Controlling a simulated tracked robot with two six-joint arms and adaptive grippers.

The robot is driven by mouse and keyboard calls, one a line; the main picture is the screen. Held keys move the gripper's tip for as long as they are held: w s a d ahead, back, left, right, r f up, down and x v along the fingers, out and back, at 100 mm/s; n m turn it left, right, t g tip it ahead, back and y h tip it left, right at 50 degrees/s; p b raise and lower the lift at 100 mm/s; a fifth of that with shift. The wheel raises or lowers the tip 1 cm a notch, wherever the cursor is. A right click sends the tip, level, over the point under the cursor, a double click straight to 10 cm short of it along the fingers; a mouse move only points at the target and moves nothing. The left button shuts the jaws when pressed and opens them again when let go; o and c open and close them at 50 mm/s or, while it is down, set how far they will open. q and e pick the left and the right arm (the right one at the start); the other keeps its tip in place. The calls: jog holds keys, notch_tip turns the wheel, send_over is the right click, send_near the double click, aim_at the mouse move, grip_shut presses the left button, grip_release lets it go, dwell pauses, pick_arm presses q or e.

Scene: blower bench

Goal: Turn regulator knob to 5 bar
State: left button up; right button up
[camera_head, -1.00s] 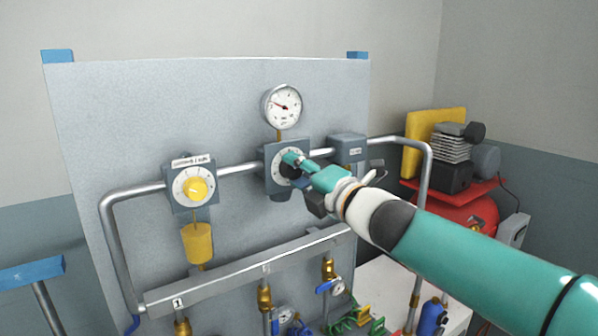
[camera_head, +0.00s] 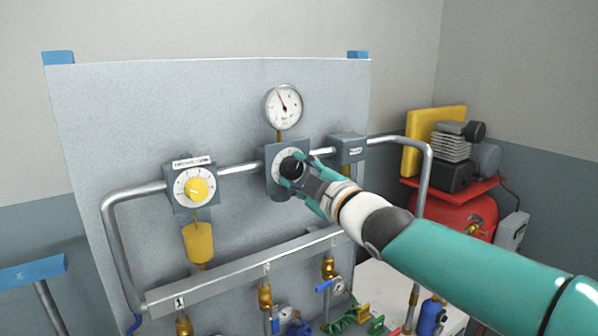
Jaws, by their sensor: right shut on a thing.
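The black regulator knob (camera_head: 292,167) sits on a grey regulator block with a pale dial plate (camera_head: 278,160), in the middle of the grey panel. My right gripper (camera_head: 291,173) comes in from the lower right and is shut on the knob, with teal fingers at its sides. The round white pressure gauge (camera_head: 283,107) stands above the regulator. Its needle points up and slightly left; the numbers are too small to read. My left gripper is not in view.
A yellow knob (camera_head: 197,190) on another dial block sits to the left. Grey pipe (camera_head: 240,168) runs across the panel (camera_head: 150,110). Below are a manifold bar (camera_head: 225,277) and brass valves (camera_head: 265,297). A red compressor (camera_head: 455,215) stands at the right.

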jog(key=shift+w+f+m, duration=0.1)
jog(key=shift+f+m, duration=0.2)
jog(key=shift+m, duration=0.4)
jog(key=shift+f, duration=0.1)
jog(key=o, duration=1.1)
jog(key=shift+d, duration=0.15)
jog(key=shift+o, duration=0.2)
jog(key=shift+r, duration=0.2)
jog(key=v, duration=1.1)
jog(key=shift+s, duration=0.45)
jog(key=shift+d+f, duration=0.1)
